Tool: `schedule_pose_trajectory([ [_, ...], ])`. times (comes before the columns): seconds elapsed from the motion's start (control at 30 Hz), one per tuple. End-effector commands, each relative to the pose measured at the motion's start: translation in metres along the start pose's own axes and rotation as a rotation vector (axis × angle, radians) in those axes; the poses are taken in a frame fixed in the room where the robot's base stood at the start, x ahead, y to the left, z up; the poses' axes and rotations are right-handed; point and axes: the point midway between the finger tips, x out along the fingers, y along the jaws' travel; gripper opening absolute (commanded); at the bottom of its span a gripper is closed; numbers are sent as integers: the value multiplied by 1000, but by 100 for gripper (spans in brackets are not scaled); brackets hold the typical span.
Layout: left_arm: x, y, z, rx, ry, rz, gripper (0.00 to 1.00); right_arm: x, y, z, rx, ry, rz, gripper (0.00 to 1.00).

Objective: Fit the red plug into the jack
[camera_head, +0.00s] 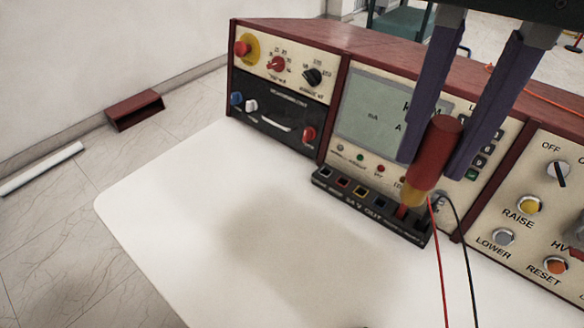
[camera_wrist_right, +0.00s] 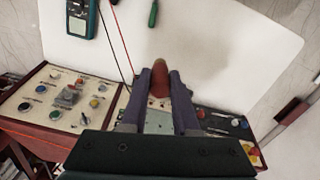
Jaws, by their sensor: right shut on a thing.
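The red plug (camera_head: 438,148), a thick red cylinder with a yellow-orange lower end, is held tilted between the two purple fingers of my right gripper (camera_head: 434,160). In the right wrist view the plug (camera_wrist_right: 159,84) sits between the fingertips (camera_wrist_right: 160,78). The black jack strip (camera_head: 345,192) has a row of coloured square sockets along the front of the panel. The plug's lower end is over the right part of this strip, with a small red piece just below it. I cannot tell whether it is inside a socket. My left gripper is not in view.
The instrument panel (camera_head: 385,112) stands close behind the strip. A red lead (camera_head: 439,250) and a black lead (camera_head: 465,245) run beside the plug. A teal meter (camera_wrist_right: 83,18) and a green screwdriver (camera_wrist_right: 153,13) lie on the white table (camera_head: 160,215), whose left part is clear.

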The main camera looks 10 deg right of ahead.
Motion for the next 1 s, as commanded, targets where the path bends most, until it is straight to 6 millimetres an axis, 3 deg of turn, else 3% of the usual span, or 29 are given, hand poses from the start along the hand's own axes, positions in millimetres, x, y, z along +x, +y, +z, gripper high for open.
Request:
schedule_pose_trajectory([
  [0.03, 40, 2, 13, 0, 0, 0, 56, 37, -3, -2, 27, 3, -2, 0],
  [0.2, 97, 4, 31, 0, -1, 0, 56, 80, -8, -5, 125, 6, -1, 0],
  [0.3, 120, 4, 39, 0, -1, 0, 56, 98, -10, -6, 171, 9, 1, 0],
  [0.63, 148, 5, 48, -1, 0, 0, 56, 126, -12, -7, 231, 9, 6, 0],
  [1.0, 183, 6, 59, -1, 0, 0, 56, 231, -11, -8, 229, 9, 8, 0],
])
